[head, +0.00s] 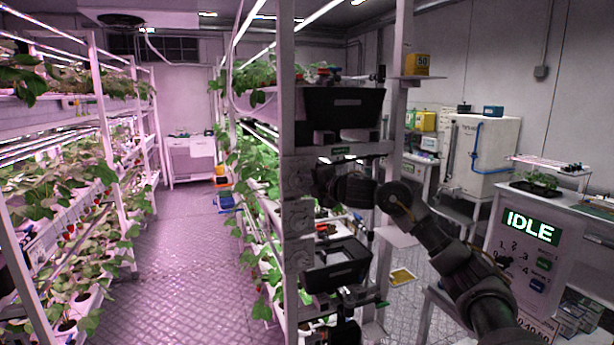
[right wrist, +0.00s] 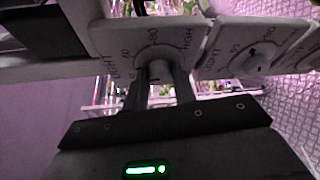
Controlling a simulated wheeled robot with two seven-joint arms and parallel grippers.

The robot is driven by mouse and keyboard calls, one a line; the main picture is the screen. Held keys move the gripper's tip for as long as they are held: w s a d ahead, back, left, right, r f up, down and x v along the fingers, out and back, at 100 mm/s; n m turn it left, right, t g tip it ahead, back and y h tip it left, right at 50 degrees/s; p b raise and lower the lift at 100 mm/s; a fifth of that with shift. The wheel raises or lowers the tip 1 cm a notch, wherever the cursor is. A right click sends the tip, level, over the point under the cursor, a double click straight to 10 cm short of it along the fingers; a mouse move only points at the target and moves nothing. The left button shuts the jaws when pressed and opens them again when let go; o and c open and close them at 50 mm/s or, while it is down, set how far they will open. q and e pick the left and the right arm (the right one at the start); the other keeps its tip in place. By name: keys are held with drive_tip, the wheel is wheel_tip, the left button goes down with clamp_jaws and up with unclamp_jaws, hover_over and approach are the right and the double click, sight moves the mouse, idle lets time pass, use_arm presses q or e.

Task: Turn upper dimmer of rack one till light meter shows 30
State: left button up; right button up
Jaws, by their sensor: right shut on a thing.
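My right gripper (head: 322,186) reaches from the right to the plates on the middle rack's front post (head: 289,100). In the right wrist view its two fingers (right wrist: 159,88) are shut on the round grey knob (right wrist: 155,69) of a white dial plate (right wrist: 112,38) marked LIGHT and HIGH. The upper dimmer plate shows in the head view (head: 298,172), partly behind the gripper. The knob's exact pointer angle is hidden by the fingers. A yellow box meter (head: 417,65) on a small shelf beside the rack appears to read 50. My left gripper is out of view.
A second dial plate (right wrist: 250,52) sits close beside the held one. Black crates (head: 343,107) and (head: 336,268) stand on the rack. A panel showing IDLE (head: 531,227) stands at right. The aisle floor (head: 185,265) at left is clear.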

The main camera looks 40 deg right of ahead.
drive_tip(key=n+g+h+p, duration=0.1)
drive_tip(key=n+p, duration=0.1)
drive_tip(key=n, duration=0.1)
drive_tip(key=n+g+h+p, duration=0.1)
drive_tip(key=n+p, duration=0.1)
drive_tip(key=n, duration=0.1)
drive_tip(key=a+r+n+g+h+p, duration=0.1)
drive_tip(key=n+h+p, duration=0.1)
drive_tip(key=n+p, duration=0.1)
drive_tip(key=shift+w+g, duration=0.2)
drive_tip(key=shift+g, duration=0.1)
drive_tip(key=shift+a+f+n+g+h, duration=0.1)
drive_tip(key=shift+n+g+h, duration=0.2)
drive_tip(key=shift+n+h, duration=0.9)
drive_tip(key=shift+n, duration=0.3)
drive_tip(key=o, duration=1)
